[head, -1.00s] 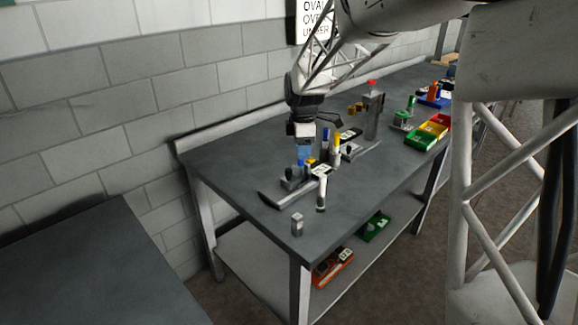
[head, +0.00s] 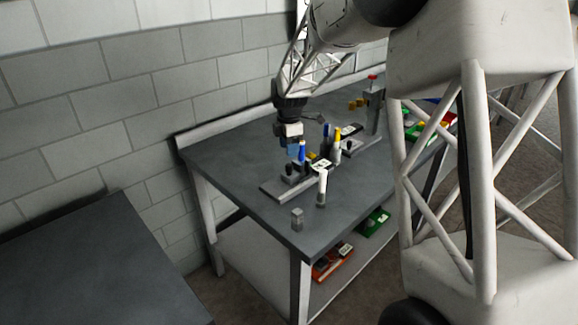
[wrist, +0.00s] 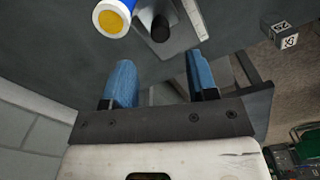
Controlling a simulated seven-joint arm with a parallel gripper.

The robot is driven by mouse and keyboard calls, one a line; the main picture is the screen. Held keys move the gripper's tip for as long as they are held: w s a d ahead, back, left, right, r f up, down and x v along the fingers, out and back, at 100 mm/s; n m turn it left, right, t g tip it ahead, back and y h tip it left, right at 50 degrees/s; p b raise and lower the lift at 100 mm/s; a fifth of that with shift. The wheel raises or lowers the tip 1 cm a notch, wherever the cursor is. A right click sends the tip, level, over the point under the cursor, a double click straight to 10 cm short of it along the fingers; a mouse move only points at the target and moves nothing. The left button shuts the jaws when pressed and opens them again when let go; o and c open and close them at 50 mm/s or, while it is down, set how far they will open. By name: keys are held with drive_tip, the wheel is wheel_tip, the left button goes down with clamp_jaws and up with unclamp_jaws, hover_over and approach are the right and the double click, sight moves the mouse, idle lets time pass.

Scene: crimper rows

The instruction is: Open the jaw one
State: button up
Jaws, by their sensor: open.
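A crimper fixture stands on the dark bench, with a long grey base (head: 275,189). Small black knobs stand on the base. I cannot tell which part is jaw one. My gripper (head: 293,150) is above the fixture's left end, beside the blue handle. In the wrist view its blue fingers (wrist: 162,80) are spread with nothing between them. The blue handle's yellow end (wrist: 115,19) and a black knob (wrist: 161,28) lie beyond the fingertips, apart from them.
A small grey numbered block (head: 297,219) sits near the bench's front corner; it also shows in the wrist view (wrist: 281,34). A taller red-topped post (head: 373,97) stands behind. Green (head: 374,223) and red (head: 333,262) bins are on the lower shelf.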

sight(289, 165)
drive_tip(key=shift+f, duration=3.8)
drive_tip(key=shift+c, duration=0.3)
clamp_jaws()
